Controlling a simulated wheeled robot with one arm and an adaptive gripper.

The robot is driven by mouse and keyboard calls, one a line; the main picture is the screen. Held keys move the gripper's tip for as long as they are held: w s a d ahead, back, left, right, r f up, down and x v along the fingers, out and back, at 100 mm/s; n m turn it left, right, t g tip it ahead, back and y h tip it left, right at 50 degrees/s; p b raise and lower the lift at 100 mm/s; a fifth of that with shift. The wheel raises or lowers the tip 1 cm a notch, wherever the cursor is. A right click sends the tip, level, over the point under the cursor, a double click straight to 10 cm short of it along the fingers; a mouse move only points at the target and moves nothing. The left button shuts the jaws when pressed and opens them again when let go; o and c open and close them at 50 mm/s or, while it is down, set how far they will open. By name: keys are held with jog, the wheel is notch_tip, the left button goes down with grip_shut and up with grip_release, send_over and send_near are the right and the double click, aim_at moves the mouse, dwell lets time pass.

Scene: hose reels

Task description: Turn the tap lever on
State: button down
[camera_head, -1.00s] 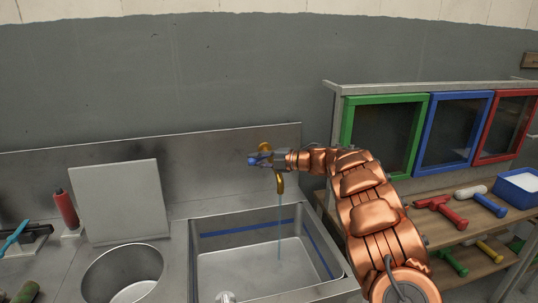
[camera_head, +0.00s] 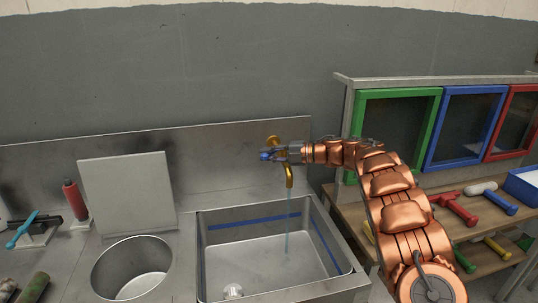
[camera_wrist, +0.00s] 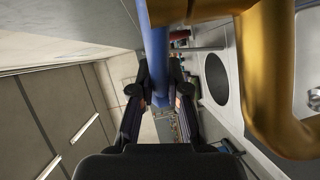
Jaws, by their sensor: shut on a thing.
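The brass tap (camera_head: 289,175) stands out from the steel backsplash above the sink, and a thin stream of water (camera_head: 287,235) falls from its spout into the basin. The tap's blue lever (camera_head: 266,155) shows at the tip of my gripper (camera_head: 279,153). In the wrist view the blue lever (camera_wrist: 156,55) runs down between the two dark fingers of my gripper (camera_wrist: 160,95), which are shut on it. The brass spout (camera_wrist: 262,80) fills the right of that view, close beside the fingers. Part of the lever is hidden by my fingers.
The steel sink (camera_head: 205,265) with a blue stripe lies below the tap. Left are a round basin (camera_head: 100,270), a leaning panel (camera_head: 127,195) and a red bottle (camera_head: 74,200). A shelf (camera_head: 350,215) with tools and coloured-frame cabinets stands right.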

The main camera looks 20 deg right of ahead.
jog(key=c, duration=1.2)
grip_release()
jog(key=shift+s+a+f, duration=0.15)
jog(key=shift+s+a, duration=0.05)
jog(key=shift+a, duration=0.35)
jog(key=shift+c, duration=0.2)
jog(key=shift+o, duration=0.4)
jog(key=shift+d, duration=0.4)
jog(key=shift+s+d+r, duration=0.2)
jog(key=shift+d, duration=0.2)
jog(key=v, duration=1.1)
